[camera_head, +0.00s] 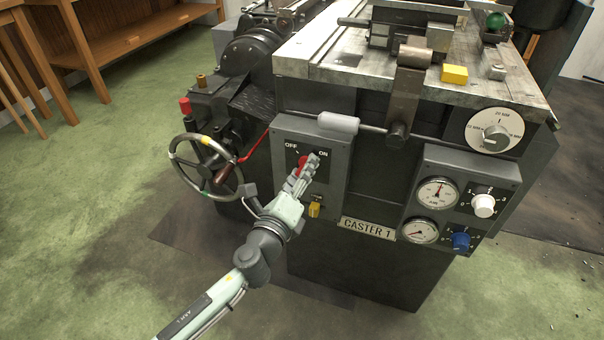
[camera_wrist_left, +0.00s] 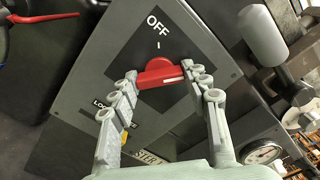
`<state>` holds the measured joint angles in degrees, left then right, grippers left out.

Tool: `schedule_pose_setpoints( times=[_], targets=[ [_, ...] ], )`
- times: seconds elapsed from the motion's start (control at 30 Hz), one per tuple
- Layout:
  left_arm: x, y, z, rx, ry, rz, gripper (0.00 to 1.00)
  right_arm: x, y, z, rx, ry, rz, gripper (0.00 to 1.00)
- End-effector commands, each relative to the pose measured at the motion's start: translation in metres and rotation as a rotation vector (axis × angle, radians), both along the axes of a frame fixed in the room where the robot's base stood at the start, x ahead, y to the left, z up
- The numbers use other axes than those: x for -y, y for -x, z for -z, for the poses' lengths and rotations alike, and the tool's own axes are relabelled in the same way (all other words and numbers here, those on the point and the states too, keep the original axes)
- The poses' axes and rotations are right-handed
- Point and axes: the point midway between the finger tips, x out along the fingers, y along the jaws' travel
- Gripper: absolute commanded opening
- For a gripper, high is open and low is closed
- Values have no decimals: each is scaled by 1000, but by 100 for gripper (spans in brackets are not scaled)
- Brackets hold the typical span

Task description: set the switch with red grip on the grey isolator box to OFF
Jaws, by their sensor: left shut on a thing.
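The grey isolator box (camera_head: 337,188) is on the front of the machine, with OFF and ON printed on its dark plate. Its red switch grip (camera_head: 302,162) lies below these words, partly covered by my gripper. My left gripper (camera_head: 309,164) reaches it from the front and is shut on it. In the left wrist view, the red grip (camera_wrist_left: 160,72) sits between the fingertips of my left gripper (camera_wrist_left: 159,75), one on each side. OFF and its tick stand above the grip there; ON is hidden. Which mark the grip points at is hard to tell. My right gripper is not in view.
A handwheel (camera_head: 205,167) with a red lever is left of the box. A grey cylindrical handle (camera_head: 338,122) sticks out at its upper right. A yellow tag or padlock (camera_head: 314,210) hangs below. A gauge panel (camera_head: 462,178) with knobs is to the right.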

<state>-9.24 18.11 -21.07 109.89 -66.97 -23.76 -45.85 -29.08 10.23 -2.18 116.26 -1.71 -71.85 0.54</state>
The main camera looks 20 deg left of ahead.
Motion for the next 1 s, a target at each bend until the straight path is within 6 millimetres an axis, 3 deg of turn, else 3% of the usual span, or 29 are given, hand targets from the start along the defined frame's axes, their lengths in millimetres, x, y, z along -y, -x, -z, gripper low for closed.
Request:
schedule_pose_setpoints(
  times=[0.5, 1.0],
  targets=[
    [0, 1, 1, -17, 485, -1, 17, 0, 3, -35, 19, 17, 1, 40],
    [0, 1, 0, -33, 958, -3, 17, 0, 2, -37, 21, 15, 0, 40]
  ],
)
